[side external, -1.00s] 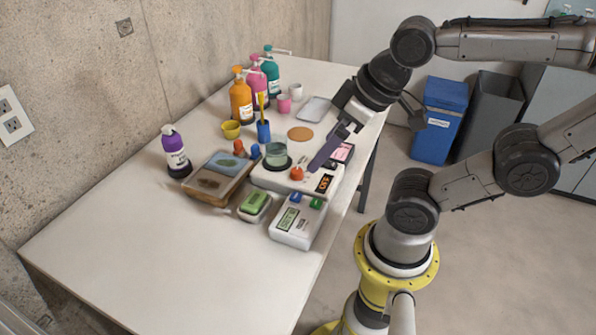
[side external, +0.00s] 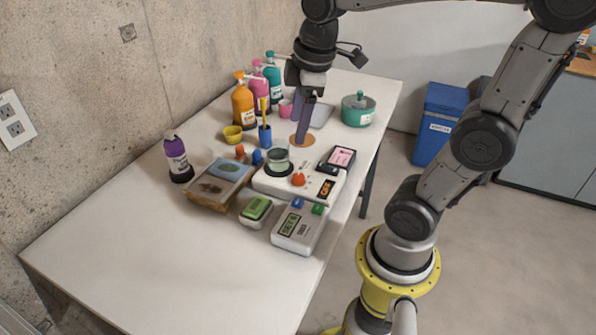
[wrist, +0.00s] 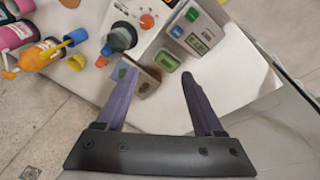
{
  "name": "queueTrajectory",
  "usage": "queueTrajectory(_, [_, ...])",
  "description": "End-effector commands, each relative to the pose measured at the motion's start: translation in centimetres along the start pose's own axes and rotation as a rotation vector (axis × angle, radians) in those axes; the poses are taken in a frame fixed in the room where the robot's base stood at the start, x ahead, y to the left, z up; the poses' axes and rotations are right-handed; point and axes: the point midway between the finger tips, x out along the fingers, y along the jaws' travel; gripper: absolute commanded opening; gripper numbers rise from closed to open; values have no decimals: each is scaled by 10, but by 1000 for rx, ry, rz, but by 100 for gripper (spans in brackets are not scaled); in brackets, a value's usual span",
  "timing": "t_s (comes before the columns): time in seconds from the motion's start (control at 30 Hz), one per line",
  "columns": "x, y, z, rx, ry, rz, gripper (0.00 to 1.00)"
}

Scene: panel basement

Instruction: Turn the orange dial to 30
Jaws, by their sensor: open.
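The orange dial (side external: 298,180) sits on the front of a white device (side external: 262,185), left of a small black display (side external: 326,188) with orange digits I cannot read reliably. In the wrist view the dial (wrist: 147,21) shows near the top edge, beyond the fingertips. My gripper (side external: 301,142) has purple fingers and stands above and behind the device, over or near a round cork mat (side external: 302,140). In the wrist view my gripper (wrist: 158,73) is open, with nothing between its fingers, and apart from the dial.
A grey meter (side external: 298,230), a green-topped block (side external: 256,208) and a picture-like board (side external: 218,182) lie near. Bottles (side external: 243,103) and a green pot (side external: 358,109) stand farther back. The front left table is clear.

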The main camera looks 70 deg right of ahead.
Motion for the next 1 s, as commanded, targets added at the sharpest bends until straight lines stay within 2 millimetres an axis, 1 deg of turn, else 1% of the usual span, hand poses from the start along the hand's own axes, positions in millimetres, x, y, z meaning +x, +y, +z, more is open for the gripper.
queueTrajectory(0.03, [10, 15, -1, 2, -38, -28, 69])
queueTrajectory(0.1, [22, 32, 0, 7, -76, -60, 69])
queueTrajectory(0.2, [39, 49, 4, 47, -118, -99, 69])
queueTrajectory(0.3, [52, 59, 10, 83, -146, -126, 69])
queueTrajectory(0.43, [61, 62, 17, 109, -164, -145, 69])
queueTrajectory(0.57, [70, 60, 19, 112, -165, -146, 69])
queueTrajectory(0.67, [85, 57, 22, 111, -166, -146, 69])
queueTrajectory(1.0, [150, 47, 32, 111, -166, -147, 69])
